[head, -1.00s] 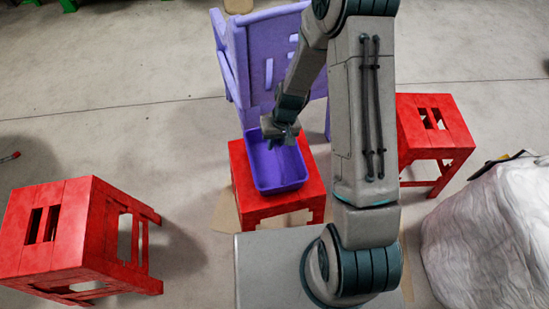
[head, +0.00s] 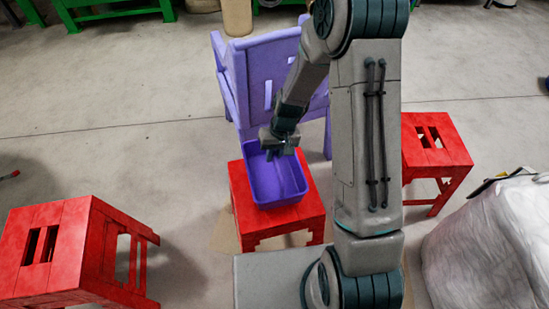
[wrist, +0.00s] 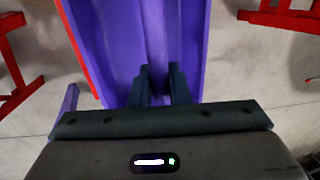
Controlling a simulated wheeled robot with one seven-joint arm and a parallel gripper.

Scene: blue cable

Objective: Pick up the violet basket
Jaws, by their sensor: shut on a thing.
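The violet basket (head: 278,182) is an open rectangular tub over the seat of a red stool (head: 242,205). My gripper (head: 279,146) is shut on the basket's far rim. In the wrist view, the two fingers (wrist: 160,88) are close together against the basket's violet wall (wrist: 135,40). The basket looks roughly level and empty. It seems slightly raised, but I cannot clearly see a gap below it.
A violet chair (head: 262,70) stands close behind the basket. Red stools stand at the left (head: 70,250) and right (head: 433,150). A white wrapped bulk (head: 490,240) is at the lower right. Open floor lies at the left.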

